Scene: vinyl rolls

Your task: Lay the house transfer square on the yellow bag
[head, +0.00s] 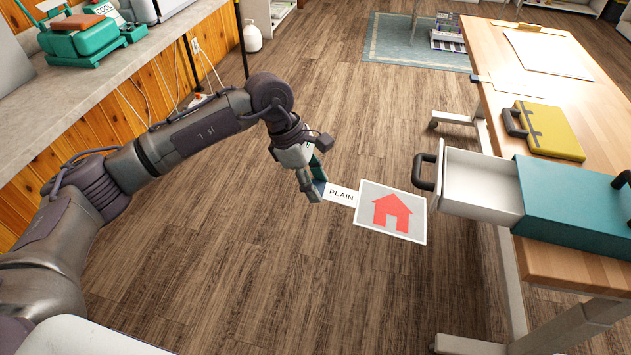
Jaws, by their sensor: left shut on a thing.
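The house transfer square (391,212) is a pale sheet with a white border and a red house on it. A white tab (341,195) reading "PLAIN" sticks out from its left side. My left gripper (316,190) is shut on the tab end and holds the square in the air over the floor, left of the table. The yellow bag (552,130), with a dark handle on its left side, lies flat on the wooden table. The square is apart from the bag, to its lower left. My right gripper is not in view.
A teal unit (575,205) with an open white drawer (480,187) stands at the table's near side, the drawer jutting out between the square and the bag. A white sheet (548,54) lies farther back on the table (490,45). A counter with a green press (88,38) runs along the left.

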